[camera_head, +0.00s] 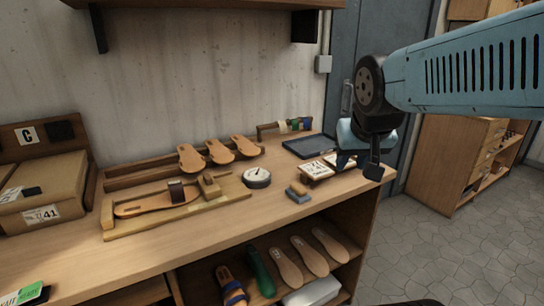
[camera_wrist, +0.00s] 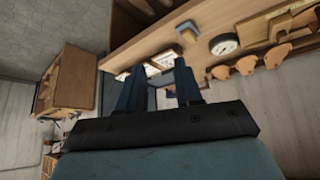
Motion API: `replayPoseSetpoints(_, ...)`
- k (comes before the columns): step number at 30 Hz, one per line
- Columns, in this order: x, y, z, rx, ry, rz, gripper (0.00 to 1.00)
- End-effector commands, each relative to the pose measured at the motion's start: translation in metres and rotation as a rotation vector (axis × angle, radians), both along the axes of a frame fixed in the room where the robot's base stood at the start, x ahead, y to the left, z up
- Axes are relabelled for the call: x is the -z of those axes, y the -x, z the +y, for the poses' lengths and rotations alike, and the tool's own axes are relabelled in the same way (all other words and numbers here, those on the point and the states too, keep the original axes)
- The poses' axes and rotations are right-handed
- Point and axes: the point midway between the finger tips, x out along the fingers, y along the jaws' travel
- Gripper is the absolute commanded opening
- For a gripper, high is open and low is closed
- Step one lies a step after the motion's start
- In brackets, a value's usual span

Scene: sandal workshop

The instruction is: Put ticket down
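Two white tickets with dark print lie on a small wooden stand at the right end of the bench. The nearer ticket (camera_head: 313,169) shows clearly in the head view; the other (camera_head: 339,160) is partly behind my gripper. My gripper (camera_head: 358,166) hangs beside the stand, over the bench's right end. In the wrist view, my gripper (camera_wrist: 158,75) has its two dark fingers apart, with no object seen held between them. The white tickets (camera_wrist: 163,61) show beyond the fingertips. The exact height of the fingers above the bench is hard to tell.
A dark tray (camera_head: 308,146) lies behind the stand. A round dial gauge (camera_head: 257,178) and a small grey-and-wood block (camera_head: 298,194) are to its left. Sandal soles stand on a rack (camera_head: 220,153). A box (camera_head: 45,195) is far left; shoes fill the lower shelf.

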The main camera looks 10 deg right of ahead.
Motion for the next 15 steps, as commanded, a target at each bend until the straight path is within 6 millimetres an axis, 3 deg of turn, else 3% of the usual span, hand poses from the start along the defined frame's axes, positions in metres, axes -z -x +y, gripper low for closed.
replayPoseSetpoints(4,-0.004,0.033,0.021,-0.1,-0.022,0.054,0.35)
replayPoseSetpoints(6,-0.005,0.041,0.014,-0.129,-0.028,0.07,0.35)
replayPoseSetpoints(15,-0.005,0.048,0.015,-0.149,-0.032,0.084,0.35)
